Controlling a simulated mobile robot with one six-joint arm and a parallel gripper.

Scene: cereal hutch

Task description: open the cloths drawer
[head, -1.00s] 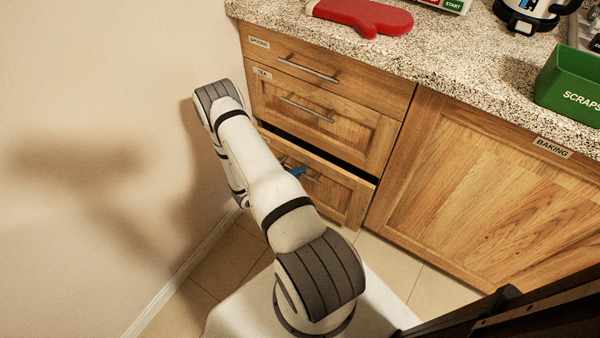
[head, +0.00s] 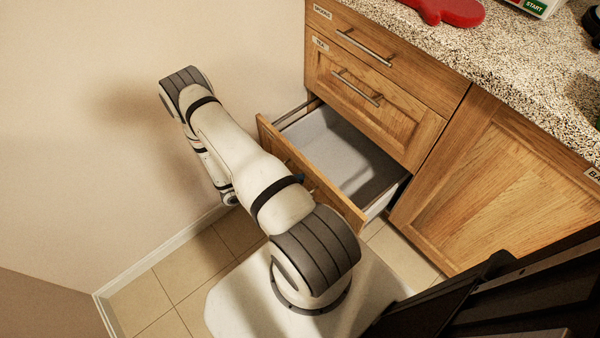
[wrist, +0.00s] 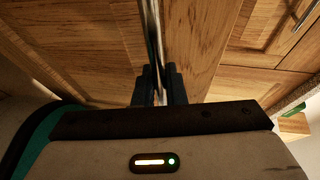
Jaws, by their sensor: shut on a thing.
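The bottom drawer (head: 347,208) of the wooden cabinet stands well open below the drawer labelled TEA (head: 358,95). Its own label is hidden, so I cannot read whether it says cloths. The visible part of its pale grey inside looks empty. In the wrist view, my gripper (wrist: 158,88) is shut on the drawer's metal bar handle (wrist: 152,35). In the head view my arm covers most of the drawer front and the handle.
The drawer labelled SPOONS (head: 385,50) and the tea drawer are closed. A cabinet door (head: 490,185) is closed at the right. The wall (head: 90,130) is close on the left. A red mitt (head: 445,10) lies on the speckled counter.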

